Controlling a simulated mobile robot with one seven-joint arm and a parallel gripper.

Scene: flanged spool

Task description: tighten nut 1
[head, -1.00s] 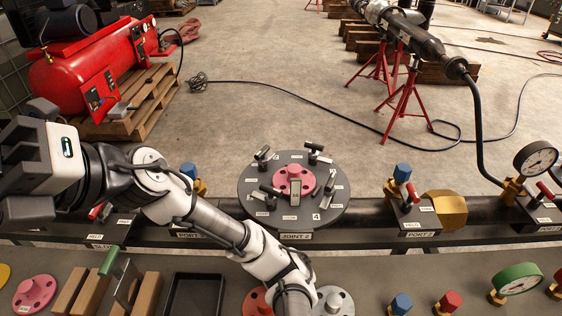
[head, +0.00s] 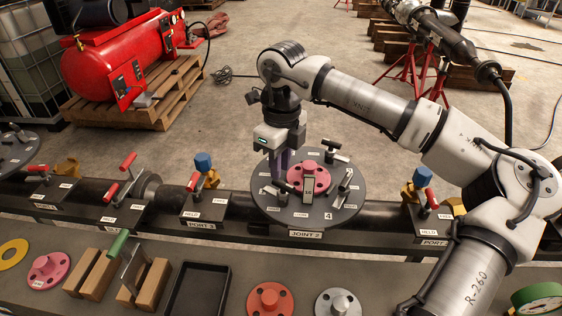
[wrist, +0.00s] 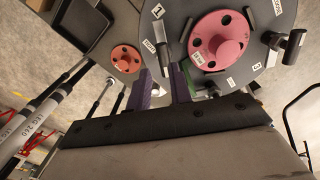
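The dark round flange plate (head: 268,208) lies on the pipe at the joint labelled JOINT 2, with a pink hub (head: 320,176) in its middle. Several T-handled nuts stand around the hub, among them one at the back (head: 331,148). In the wrist view, a label reading 1 (wrist: 158,10) lies beside a black nut handle (wrist: 164,38). My gripper (head: 283,170) points down over the left part of the plate and hides what is behind it. In the wrist view its purple fingers (wrist: 162,88) are apart, with floor showing between them. Contact with a nut cannot be told.
Valves with red handles (head: 193,182) and blue caps (head: 203,161) stand along the pipe on both sides. The front bench holds wooden blocks (head: 150,285), a black tray (head: 185,300) and an orange flange (head: 285,305). A red compressor (head: 115,60) stands behind.

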